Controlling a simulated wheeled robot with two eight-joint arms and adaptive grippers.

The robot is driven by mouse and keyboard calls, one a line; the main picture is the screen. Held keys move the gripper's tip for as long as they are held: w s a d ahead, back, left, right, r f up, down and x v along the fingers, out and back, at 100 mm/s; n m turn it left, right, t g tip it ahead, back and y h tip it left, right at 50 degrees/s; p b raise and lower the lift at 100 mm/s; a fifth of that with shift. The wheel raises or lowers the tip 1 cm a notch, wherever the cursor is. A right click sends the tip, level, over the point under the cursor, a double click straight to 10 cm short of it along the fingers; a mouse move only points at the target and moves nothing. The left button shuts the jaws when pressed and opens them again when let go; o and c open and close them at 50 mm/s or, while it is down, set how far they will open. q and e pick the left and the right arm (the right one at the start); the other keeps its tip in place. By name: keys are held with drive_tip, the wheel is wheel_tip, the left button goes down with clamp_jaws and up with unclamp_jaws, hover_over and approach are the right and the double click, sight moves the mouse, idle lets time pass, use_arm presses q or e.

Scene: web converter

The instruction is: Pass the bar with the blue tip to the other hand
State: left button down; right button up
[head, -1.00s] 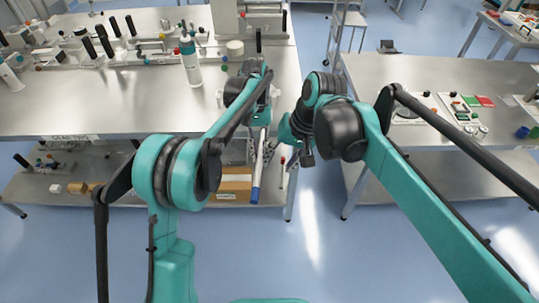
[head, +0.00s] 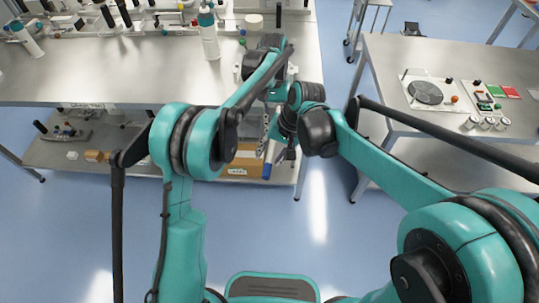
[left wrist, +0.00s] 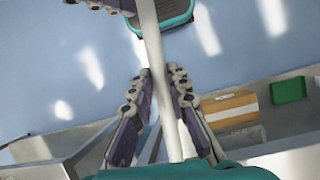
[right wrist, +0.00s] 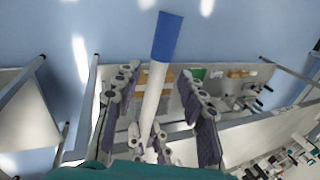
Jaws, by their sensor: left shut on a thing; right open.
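The bar is white with a blue tip; the tip (head: 268,163) shows in the head view, pointing down towards me. My left gripper (left wrist: 157,82) is shut on the white shaft (left wrist: 150,45), which passes between its fingers in the left wrist view. My right gripper (right wrist: 158,76) is open, with one finger on each side of the white part of the bar (right wrist: 155,92). The blue tip (right wrist: 167,38) reaches beyond its fingertips in the right wrist view. In the head view my right gripper (head: 287,153) is close to the bar and partly hidden by its wrist.
A steel bench (head: 120,82) stands behind my left arm, with a white bottle (head: 209,38) on it. A cardboard box (head: 240,165) sits on its lower shelf. A second bench (head: 390,80) stands at the right. Blue floor is free between them and in front.

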drive_tip(key=shift+a+f, duration=0.1)
drive_tip(key=shift+f, duration=0.25)
clamp_jaws()
use_arm(q)
drive_tip(key=c, duration=1.4)
unclamp_jaws()
